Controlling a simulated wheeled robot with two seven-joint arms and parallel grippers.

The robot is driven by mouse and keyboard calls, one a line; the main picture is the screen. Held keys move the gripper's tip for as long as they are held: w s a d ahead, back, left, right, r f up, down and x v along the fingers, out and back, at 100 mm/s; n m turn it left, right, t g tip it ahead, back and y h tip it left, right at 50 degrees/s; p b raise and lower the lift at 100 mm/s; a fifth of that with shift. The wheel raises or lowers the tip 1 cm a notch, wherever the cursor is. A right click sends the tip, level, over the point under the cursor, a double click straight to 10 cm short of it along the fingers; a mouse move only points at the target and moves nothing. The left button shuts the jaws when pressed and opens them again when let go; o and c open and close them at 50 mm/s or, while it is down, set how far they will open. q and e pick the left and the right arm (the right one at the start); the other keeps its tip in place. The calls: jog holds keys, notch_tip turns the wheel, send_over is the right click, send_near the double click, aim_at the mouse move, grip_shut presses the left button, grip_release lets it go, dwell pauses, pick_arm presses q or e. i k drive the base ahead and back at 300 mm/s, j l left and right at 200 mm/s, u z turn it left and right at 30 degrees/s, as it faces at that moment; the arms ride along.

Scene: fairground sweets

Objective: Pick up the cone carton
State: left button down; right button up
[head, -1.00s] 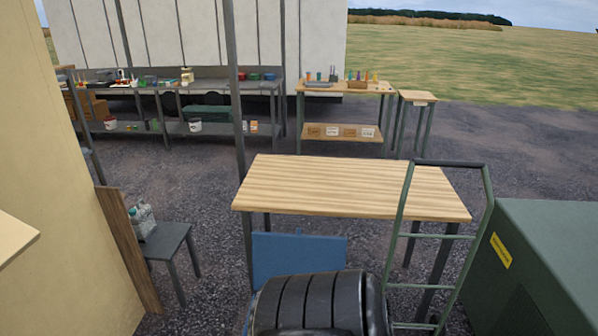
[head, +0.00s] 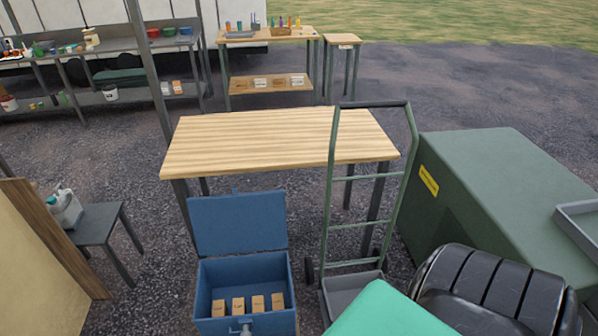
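No carton can be made out as the cone carton at this size. Several small brown cartons (head: 257,304) stand in a row inside an open blue chest (head: 246,327) at the bottom of the head view. Several brown and white cartons (head: 260,83) sit on the lower shelf (head: 240,87) of the far wooden table; their labels are too small to read. Neither of my grippers is in view.
A bare wooden table (head: 270,140) stands behind the chest. A green hand truck (head: 327,200) and a large green cabinet (head: 500,180) are to its right. A black ribbed object (head: 490,290) and a teal surface (head: 385,312) are close at bottom right. Gravel lies between.

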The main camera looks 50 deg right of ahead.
aim_at(278, 299)
jog(key=z, duration=1.2)
jog(key=i+l+u, duration=0.15)
jog(key=i+l, duration=0.25)
jog(key=l, duration=0.1)
